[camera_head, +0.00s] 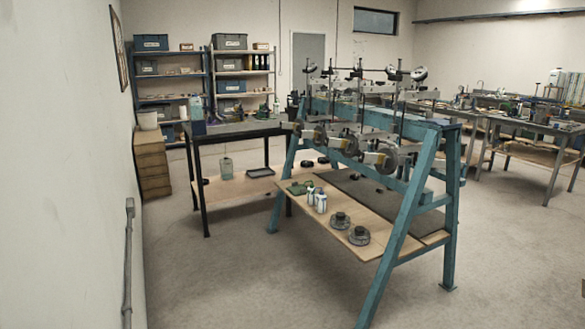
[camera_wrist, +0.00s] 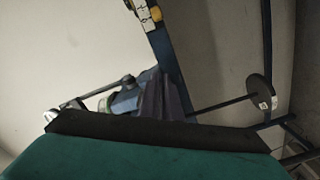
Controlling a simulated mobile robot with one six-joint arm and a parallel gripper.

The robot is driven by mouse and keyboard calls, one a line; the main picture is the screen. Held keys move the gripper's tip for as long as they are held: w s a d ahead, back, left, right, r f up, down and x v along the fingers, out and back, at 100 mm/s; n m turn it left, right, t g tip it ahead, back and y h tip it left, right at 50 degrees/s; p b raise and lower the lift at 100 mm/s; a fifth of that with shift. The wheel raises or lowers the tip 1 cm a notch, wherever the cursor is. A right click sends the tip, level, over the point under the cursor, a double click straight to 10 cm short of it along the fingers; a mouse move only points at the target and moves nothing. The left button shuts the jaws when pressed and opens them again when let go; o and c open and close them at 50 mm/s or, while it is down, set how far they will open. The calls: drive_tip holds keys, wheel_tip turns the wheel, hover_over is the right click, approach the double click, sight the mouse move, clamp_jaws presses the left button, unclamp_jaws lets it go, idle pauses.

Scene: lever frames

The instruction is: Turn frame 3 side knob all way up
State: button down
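A teal A-shaped stand (camera_head: 397,240) in the head view carries a row of lever frames (camera_head: 352,138) along its top. Round discs and knobs (camera_head: 387,157) show on the near side of the row. The frames overlap, and I cannot tell which is frame 3 or pick out its side knob. The wrist view is tilted and shows a dark disc (camera_wrist: 260,92) with a pale label, near a rod.
Bottles (camera_head: 321,202) and dark round items (camera_head: 359,235) lie on the stand's lower shelf. A dark workbench (camera_head: 240,130) stands behind left, with more benches (camera_head: 530,125) at right. The floor (camera_head: 230,280) in front is clear; a wall with a pipe (camera_head: 128,260) runs along the left.

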drive_tip(key=shift+w+d+h, duration=0.15)
drive_tip(key=shift+h, duration=0.15)
drive_tip(key=shift+f+b, duration=0.2)
drive_tip(key=shift+b, duration=0.2)
drive_tip(key=shift+a, duration=0.25)
drive_tip(key=shift+b+v, duration=0.6)
drive_tip(key=shift+v, duration=2.2)
drive_tip(key=shift+a, duration=0.1)
drive_tip(key=w+d+f+m+b, duration=0.1)
drive_tip(key=w+d+m+b, duration=0.2)
drive_tip(key=m+b, duration=0.6)
drive_tip(key=d+m, duration=0.2)
drive_tip(key=m, duration=0.6)
drive_tip(key=shift+w+f+m, duration=0.25)
drive_tip(key=shift+w+m, duration=0.1)
drive_tip(key=shift+m, duration=0.05)
